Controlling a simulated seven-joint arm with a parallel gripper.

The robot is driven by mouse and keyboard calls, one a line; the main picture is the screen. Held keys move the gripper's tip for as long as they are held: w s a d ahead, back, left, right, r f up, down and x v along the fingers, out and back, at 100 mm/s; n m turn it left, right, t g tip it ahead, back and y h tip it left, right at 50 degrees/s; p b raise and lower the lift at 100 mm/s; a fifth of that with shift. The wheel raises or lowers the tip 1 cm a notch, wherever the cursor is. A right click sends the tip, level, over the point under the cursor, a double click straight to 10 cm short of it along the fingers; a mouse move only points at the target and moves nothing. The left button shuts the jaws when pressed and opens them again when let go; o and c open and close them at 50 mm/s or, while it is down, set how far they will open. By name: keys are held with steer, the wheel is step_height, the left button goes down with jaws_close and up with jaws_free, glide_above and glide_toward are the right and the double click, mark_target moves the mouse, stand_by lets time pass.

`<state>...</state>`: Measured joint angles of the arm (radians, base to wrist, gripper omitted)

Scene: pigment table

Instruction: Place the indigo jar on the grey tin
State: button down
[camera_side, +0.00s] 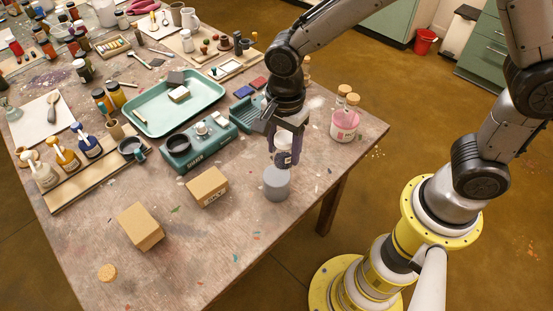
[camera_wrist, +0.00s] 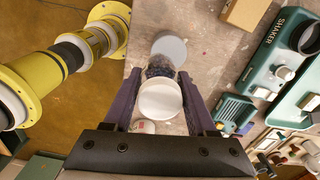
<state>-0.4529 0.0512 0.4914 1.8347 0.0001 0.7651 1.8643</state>
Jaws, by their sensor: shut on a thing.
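My gripper (camera_side: 284,154) points down and is shut on the indigo jar (camera_side: 283,159), which has a pale label. In the wrist view the jar shows its round white lid (camera_wrist: 160,100) and dark blue contents (camera_wrist: 161,67) between the fingers of my gripper (camera_wrist: 160,78). The grey tin (camera_side: 277,185) stands upright on the table just below the jar in the side view. The wrist view shows the tin's round grey top (camera_wrist: 171,45) past the jar's lower end, partly hidden by it. I cannot tell whether jar and tin touch.
A green shaker machine (camera_side: 195,148) and a cardboard box (camera_side: 207,187) stand left of the tin. Another box (camera_side: 140,227) and a cork disc (camera_side: 107,272) lie nearer the front. A pink cork-topped bottle (camera_side: 344,128) stands to the right. The table in front of the tin is clear.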

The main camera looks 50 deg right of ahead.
mark_target(276, 161)
steer(key=shift+w+a+f, duration=0.2)
steer(key=shift+w+f, duration=0.25)
steer(key=shift+f, duration=0.15)
steer(key=shift+w+a+f, duration=0.1)
steer(key=shift+w+f, duration=0.05)
steer(key=shift+f, duration=0.8)
steer(key=shift+w+a+f, duration=0.1)
steer(key=shift+f, duration=0.8)
steer(key=shift+f, duration=0.15)
steer(key=shift+c, duration=1)
jaws_free()
step_height(276, 161, up, 12)
steer(key=shift+d+r, duration=0.1)
steer(key=shift+r, duration=0.15)
